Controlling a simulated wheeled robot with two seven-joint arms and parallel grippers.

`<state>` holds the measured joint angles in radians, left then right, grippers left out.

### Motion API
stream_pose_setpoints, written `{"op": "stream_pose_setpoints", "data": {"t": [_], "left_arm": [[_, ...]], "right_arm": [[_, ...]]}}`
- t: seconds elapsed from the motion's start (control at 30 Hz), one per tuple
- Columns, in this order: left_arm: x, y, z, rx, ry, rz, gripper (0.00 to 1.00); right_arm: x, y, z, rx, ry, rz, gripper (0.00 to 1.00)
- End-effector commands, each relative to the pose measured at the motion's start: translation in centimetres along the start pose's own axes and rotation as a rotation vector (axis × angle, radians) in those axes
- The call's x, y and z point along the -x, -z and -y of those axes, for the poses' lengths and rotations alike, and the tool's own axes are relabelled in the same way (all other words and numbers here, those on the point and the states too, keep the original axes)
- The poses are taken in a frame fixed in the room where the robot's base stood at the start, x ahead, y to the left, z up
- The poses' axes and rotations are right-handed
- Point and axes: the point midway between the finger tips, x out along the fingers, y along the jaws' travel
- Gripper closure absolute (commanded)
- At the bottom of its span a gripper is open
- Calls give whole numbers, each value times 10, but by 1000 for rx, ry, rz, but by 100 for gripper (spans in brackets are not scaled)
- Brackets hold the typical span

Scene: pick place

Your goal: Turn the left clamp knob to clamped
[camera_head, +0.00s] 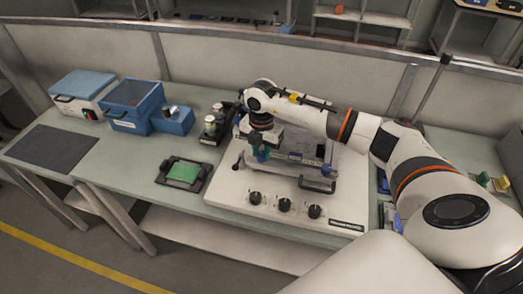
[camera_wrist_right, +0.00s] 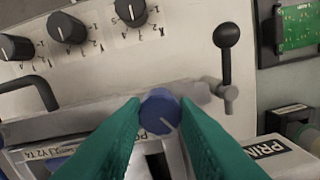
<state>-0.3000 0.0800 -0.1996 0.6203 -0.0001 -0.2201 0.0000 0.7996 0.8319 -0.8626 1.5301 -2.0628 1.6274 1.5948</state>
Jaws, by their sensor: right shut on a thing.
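The left clamp knob is blue, on the left side of the fixture (camera_head: 300,158) of the white panel. In the right wrist view the blue knob (camera_wrist_right: 160,112) sits between the green fingertips of my right gripper (camera_wrist_right: 158,114), which touch it from both sides. A pale mark on the knob points to the lower right. In the head view my right gripper (camera_head: 262,153) reaches down over the fixture's left end and mostly hides the knob. A second blue part (camera_head: 327,170) shows at the fixture's right end. My left gripper is in neither view.
A black ball-topped lever (camera_wrist_right: 227,38) stands beside the knob. Three black dials (camera_head: 284,204) line the panel's front, with a black handle (camera_head: 317,185) behind. A green board (camera_head: 183,172) in a black holder lies left. Blue bins (camera_head: 133,104) stand further left.

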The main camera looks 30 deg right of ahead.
Motion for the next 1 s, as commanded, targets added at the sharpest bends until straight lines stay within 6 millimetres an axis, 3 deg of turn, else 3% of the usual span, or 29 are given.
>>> {"op": "stream_pose_setpoints", "data": {"t": [0.5,1.0], "left_arm": [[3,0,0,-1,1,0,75],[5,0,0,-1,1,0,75]], "right_arm": [[2,1,0,-426,3,-2,96],[2,2,1,-573,4,-3,96]]}}
